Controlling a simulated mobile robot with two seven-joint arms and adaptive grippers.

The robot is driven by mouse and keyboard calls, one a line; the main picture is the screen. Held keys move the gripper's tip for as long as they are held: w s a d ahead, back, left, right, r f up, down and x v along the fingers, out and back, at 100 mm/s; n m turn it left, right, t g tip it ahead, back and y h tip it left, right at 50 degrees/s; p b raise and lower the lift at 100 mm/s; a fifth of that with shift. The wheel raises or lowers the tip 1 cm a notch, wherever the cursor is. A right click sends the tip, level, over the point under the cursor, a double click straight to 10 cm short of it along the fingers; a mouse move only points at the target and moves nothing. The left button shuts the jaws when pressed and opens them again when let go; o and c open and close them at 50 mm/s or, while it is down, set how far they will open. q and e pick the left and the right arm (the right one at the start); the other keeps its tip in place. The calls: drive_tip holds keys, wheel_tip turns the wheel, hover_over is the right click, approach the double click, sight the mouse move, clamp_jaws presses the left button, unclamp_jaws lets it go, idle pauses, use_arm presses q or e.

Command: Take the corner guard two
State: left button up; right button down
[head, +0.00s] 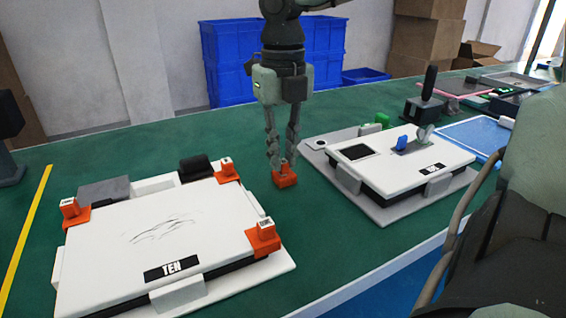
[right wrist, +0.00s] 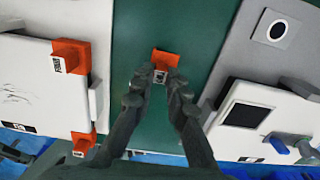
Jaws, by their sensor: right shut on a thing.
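An orange corner guard (head: 285,178) is between the fingertips of my right gripper (head: 281,165), over the green strip between the two white machines. It also shows in the right wrist view (right wrist: 165,61), with my right gripper (right wrist: 159,92) shut on it. Its label there is too small to read. More orange corner guards sit on the left white panel: one at the left corner (head: 72,212), one at the back right corner (head: 228,170) and one at the front right corner (head: 263,239). My left gripper is not clearly in view.
The left white panel (head: 150,235) is marked TEN. Blue crates (head: 225,60) stand behind. Green table (head: 100,155) is bare behind the left panel.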

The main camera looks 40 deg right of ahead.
wheel_tip(320, 180, up, 8)
drive_tip(key=p, duration=0.4)
drive_tip(key=shift+p, duration=0.3)
